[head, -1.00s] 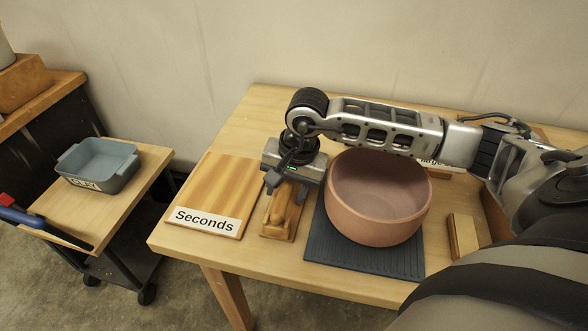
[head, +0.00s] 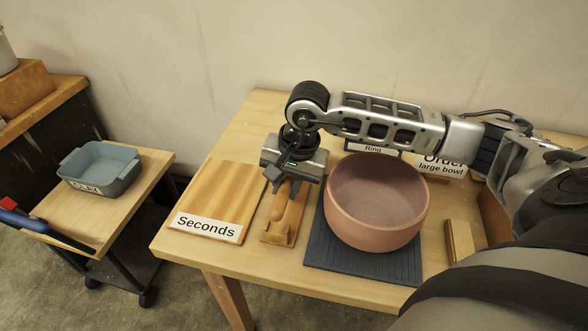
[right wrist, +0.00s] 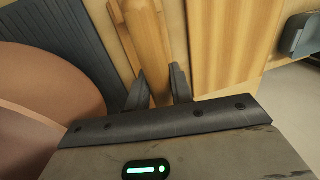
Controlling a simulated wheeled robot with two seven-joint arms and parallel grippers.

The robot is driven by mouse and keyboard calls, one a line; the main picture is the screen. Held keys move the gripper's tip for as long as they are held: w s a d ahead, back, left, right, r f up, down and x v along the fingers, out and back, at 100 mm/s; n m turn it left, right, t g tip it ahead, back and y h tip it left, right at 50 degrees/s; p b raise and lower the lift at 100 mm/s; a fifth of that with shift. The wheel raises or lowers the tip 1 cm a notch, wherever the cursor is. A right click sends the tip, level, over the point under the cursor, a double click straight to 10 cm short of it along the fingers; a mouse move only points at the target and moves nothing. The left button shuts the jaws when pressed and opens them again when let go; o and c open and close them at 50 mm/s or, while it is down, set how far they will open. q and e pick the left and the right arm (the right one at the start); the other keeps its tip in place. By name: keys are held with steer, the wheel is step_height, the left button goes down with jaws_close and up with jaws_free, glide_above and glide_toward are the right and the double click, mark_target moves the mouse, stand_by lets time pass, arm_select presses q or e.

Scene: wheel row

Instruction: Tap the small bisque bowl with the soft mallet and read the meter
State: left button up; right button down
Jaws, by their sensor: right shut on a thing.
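A pinkish clay bowl (head: 378,235) stands upright on a dark ribbed mat (head: 335,262); it is the only bowl in view. A wooden mallet (head: 279,206) is at a wooden rest (head: 275,236) left of the mat. My right gripper (head: 287,186) is shut on the mallet's handle (right wrist: 149,45), which shows between the fingers in the right wrist view. I cannot tell whether the mallet touches its rest. A dark-framed panel marked "Ring" (head: 373,149) stands behind the bowl, mostly hidden by my right arm; no reading shows. My left gripper is out of view.
A sign reading "Order large bowl" (head: 442,164) stands behind the bowl. A wooden board marked "Seconds" (head: 222,190) lies to the left. A wooden block (head: 460,240) lies right of the mat. A cart with a grey "CLAY" tub (head: 100,168) stands beyond the table's left edge.

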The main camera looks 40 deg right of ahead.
steer(key=shift+r+p, duration=0.9)
steer(key=shift+r, duration=1.2)
steer(key=shift+r+p, duration=1.35)
steer(key=shift+r, duration=1.3)
step_height(320, 180, up, 2)
step_height(320, 180, up, 5)
glide_above(283, 181)
steer(key=shift+s+d+f+p, duration=0.15)
steer(key=shift+s+p, duration=0.15)
steer(key=shift+s, duration=0.05)
